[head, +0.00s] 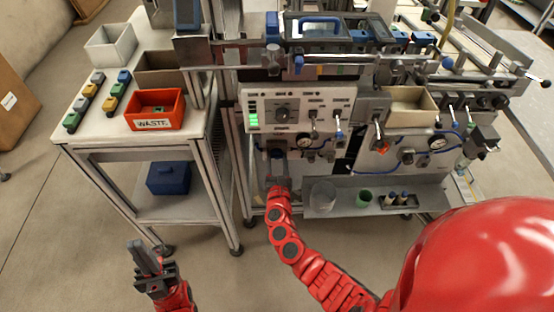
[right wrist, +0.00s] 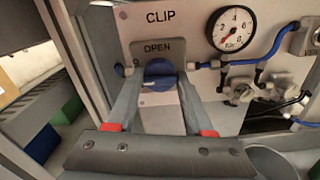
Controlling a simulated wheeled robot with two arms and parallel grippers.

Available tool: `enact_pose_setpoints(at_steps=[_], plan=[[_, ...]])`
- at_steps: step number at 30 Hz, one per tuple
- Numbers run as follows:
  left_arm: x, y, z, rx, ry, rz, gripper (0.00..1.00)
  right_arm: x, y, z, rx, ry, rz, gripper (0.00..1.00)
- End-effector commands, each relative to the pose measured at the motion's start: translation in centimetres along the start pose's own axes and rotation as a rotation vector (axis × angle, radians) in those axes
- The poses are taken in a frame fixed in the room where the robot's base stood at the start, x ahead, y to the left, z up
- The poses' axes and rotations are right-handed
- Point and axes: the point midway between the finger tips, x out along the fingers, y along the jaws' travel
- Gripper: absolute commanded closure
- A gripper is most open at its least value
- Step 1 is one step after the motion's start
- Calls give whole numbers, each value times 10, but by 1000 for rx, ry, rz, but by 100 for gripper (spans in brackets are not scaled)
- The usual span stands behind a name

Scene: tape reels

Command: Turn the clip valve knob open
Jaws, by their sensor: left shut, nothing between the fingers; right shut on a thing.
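The blue clip valve knob (right wrist: 160,69) sits below the OPEN plate (right wrist: 157,48) and the word CLIP in the right wrist view. My right gripper (right wrist: 160,80) reaches the panel with one finger on each side of the knob and is shut on it. The fingers hide part of the knob, so I cannot tell exactly how far it is turned. In the head view my right gripper (head: 277,168) is at the lower left of the machine front. My left gripper (head: 143,250) is shut and empty, above the floor at the lower left, far from the valve.
A pressure gauge (right wrist: 231,29) and blue tubing lie right of the knob. A frame post (right wrist: 80,60) stands close on its left. A cart with a red WASTE bin (head: 156,112) is left of the machine. A shelf (head: 343,207) with small containers juts out at the lower right.

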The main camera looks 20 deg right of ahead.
Motion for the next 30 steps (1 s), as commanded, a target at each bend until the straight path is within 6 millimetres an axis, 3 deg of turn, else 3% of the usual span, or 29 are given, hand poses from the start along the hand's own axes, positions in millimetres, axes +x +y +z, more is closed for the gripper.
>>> enact_pose_setpoints(at_steps=[14,30], plan=[[-14,1,2,0,0,0,100,0,-1,-3,112,-1,0,100],[-66,3,11,0,0,0,100,0,-2,-6,594,-1,0,100]])
